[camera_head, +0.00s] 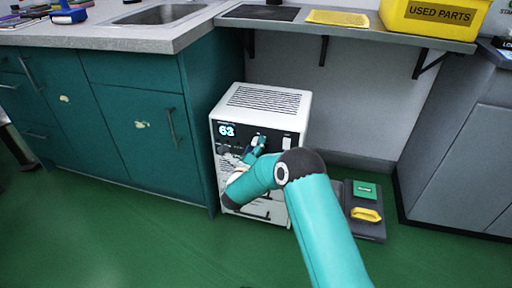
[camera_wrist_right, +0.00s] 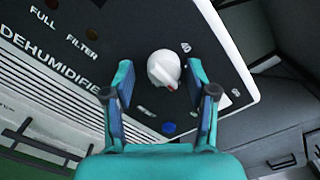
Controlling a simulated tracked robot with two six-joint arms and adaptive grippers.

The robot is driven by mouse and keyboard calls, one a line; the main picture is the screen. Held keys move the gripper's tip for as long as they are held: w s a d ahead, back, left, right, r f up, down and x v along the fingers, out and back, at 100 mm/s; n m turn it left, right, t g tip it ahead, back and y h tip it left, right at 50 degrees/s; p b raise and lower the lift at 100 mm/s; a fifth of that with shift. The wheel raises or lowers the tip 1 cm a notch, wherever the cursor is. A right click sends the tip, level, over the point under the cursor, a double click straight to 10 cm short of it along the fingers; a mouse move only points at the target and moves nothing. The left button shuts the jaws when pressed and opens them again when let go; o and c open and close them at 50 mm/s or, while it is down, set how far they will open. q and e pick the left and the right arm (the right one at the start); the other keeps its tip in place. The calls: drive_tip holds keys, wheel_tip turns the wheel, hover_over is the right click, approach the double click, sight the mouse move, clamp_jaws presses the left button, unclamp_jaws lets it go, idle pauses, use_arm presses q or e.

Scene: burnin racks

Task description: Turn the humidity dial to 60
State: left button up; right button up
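The white dehumidifier (camera_head: 262,100) stands on the floor under the shelf, and its display (camera_head: 227,130) reads 63. In the right wrist view the white humidity dial (camera_wrist_right: 163,68) with a red mark sits on the black panel (camera_wrist_right: 100,45). My right gripper (camera_wrist_right: 160,80) is open, with one finger on each side of the dial; gaps show between the fingers and the dial. In the head view my right gripper (camera_head: 256,146) is at the front panel and covers part of it. My left gripper is not in view.
Teal cabinets (camera_head: 140,120) stand close on the left of the dehumidifier. A dark grey base with a green item (camera_head: 364,190) and a yellow handle (camera_head: 366,214) lies on the floor at right. Above are a shelf and a yellow bin (camera_head: 435,15). The green floor (camera_head: 130,235) in front is clear.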

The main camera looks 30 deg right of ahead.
drive_tip(key=shift+d, duration=0.1)
drive_tip(key=shift+s, duration=0.1)
drive_tip(key=v, duration=1.2)
drive_tip(key=shift+f, duration=0.1)
